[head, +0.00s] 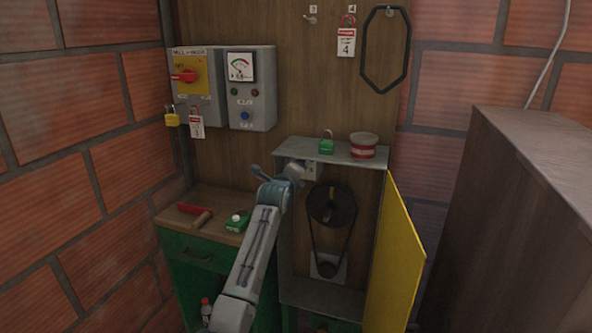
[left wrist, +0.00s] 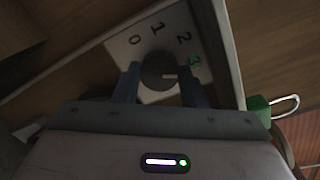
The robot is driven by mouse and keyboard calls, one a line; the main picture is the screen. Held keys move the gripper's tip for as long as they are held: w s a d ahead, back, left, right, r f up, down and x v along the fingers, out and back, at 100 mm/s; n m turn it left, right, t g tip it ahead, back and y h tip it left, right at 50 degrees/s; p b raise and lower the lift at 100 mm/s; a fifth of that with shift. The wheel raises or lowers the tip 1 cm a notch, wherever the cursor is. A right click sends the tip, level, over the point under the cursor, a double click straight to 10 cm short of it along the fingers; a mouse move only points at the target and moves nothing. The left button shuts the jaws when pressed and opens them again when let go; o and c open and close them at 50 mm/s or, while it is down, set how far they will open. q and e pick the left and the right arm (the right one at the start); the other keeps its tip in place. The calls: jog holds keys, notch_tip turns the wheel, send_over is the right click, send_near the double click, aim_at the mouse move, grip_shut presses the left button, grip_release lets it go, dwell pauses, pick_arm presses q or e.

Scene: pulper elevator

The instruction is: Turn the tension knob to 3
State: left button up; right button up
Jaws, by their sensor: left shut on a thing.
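The tension knob (left wrist: 158,72) is dark and round, with a pale pointer mark, on a plate (left wrist: 125,50) numbered 0, 1, 2 and 3 in the left wrist view. The pointer mark faces right, roughly toward the 3 (left wrist: 194,60), which shows green. My left gripper (left wrist: 160,88) is shut on the knob, one finger on either side. In the head view my left gripper (head: 290,177) is at the upper left of the open cabinet, beside the partly hidden plate (head: 311,171). The knob is hidden there. My right gripper is not in view.
The yellow cabinet door (head: 396,255) stands open at the right of the belt and pulleys (head: 331,208). A green padlock (head: 327,146) and red-white tape roll (head: 363,146) sit on the cabinet top. A workbench (head: 190,228) is left; a brown cabinet (head: 530,220) is right.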

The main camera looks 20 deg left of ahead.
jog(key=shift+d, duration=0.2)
pick_arm(q)
jog(key=o, duration=1)
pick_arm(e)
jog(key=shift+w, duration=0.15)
pick_arm(q)
jog(key=s+b, duration=0.1)
jog(key=s, duration=0.4)
jog(key=s+b, duration=0.1)
jog(key=s, duration=0.4)
jog(key=shift+s+d+r, duration=0.1)
jog(key=shift+s+r, duration=0.1)
jog(key=shift+s, duration=0.2)
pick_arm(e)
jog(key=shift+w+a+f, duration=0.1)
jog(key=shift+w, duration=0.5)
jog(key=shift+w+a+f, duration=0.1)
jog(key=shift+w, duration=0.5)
